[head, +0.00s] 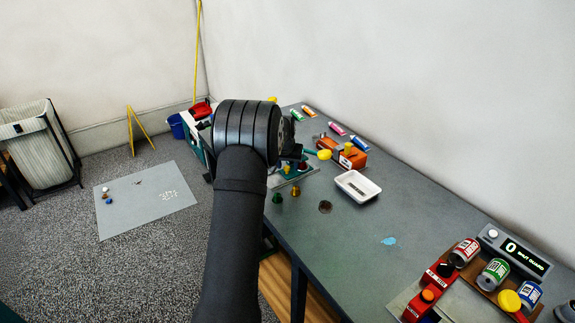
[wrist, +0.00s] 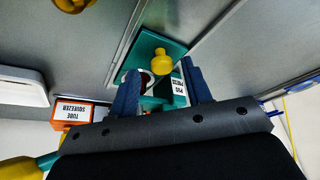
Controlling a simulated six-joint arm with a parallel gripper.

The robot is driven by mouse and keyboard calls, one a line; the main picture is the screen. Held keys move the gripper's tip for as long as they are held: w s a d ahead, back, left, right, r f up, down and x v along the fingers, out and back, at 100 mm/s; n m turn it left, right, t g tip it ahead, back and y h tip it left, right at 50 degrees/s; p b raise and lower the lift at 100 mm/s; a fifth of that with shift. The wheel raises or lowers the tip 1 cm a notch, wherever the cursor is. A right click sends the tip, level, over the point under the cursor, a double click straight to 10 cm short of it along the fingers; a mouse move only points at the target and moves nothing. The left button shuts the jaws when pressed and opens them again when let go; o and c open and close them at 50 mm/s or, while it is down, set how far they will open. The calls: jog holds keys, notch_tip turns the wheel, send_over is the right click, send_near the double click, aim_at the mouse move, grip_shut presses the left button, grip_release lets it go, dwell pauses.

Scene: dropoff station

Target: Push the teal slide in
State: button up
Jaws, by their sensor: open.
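In the wrist view a teal piece (wrist: 150,47) carries a yellow knob (wrist: 162,63) and lies on a grey plate. It appears to be the teal slide, but its travel is hard to judge. A white label (wrist: 178,88), upside down in this view, sits beside the knob. My gripper (wrist: 160,70) is open, with one finger on each side of the knob and no clear contact. Its fingers hide part of the teal piece. In the head view my gripper (head: 292,152) is over the far left part of the table, and my arm hides much of that spot.
An orange tube squeezer (head: 350,158) with a teal, yellow-ended handle stands right of my gripper. Paint tubes (head: 337,129) lie behind. The table's middle is mostly clear.

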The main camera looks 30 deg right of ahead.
jog(key=v, duration=1.7)
jog(key=shift+r, duration=0.1)
jog(key=x, duration=1.7)
jog(key=shift+f, duration=0.25)
